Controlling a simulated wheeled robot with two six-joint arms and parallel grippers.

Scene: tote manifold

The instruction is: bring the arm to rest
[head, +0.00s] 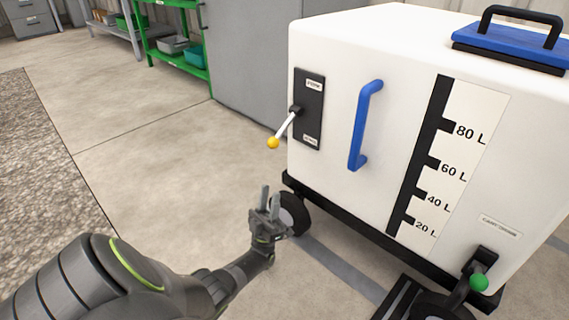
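My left arm (228,279) comes in from the lower left. Its gripper (269,197) points up, with its two fingers apart and nothing between them. It is in front of the cart's dark wheel in the picture, below the yellow-knobbed lever (284,129), and apart from it. The lever tilts down to the left on a black plate of the white tank cart (340,60). My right gripper does not show.
The tank has a blue handle (364,125), a scale marked in litres (425,160), and a green-knobbed valve (479,282) low on the right. A blue lid (512,45) is on top. A green shelf (178,57) stands behind. The floor at left is clear.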

